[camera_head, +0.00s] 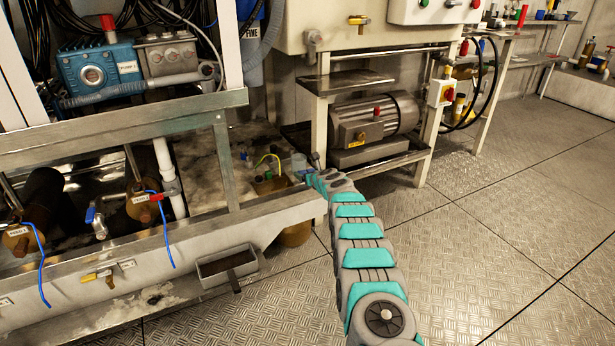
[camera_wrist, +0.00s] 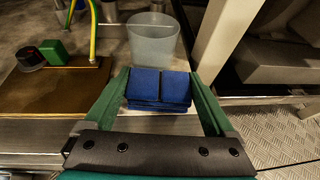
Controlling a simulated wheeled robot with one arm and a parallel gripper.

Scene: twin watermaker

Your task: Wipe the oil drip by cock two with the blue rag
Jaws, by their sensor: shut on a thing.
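My gripper (camera_wrist: 157,76) is shut on the blue rag (camera_wrist: 158,90), a folded dark-blue pad between its green fingers in the wrist view. In the head view my arm reaches to the far end of the bench, and the rag is not clear there. At lower left, a brass cock with a yellow handle (camera_head: 97,275) sits on the lower front of the frame, with a small tag whose writing I cannot read. A dark spot (camera_head: 153,299) shows on a pale patch of the ledge below; I cannot tell if it is the oil drip.
A translucent cup (camera_wrist: 153,40) stands just beyond the rag, with a brown tray (camera_wrist: 60,92) to its left. A small metal trough (camera_head: 228,265) hangs on the bench front. A motor stand (camera_head: 375,125) is close right of my gripper. Open plate floor (camera_head: 480,240) lies right.

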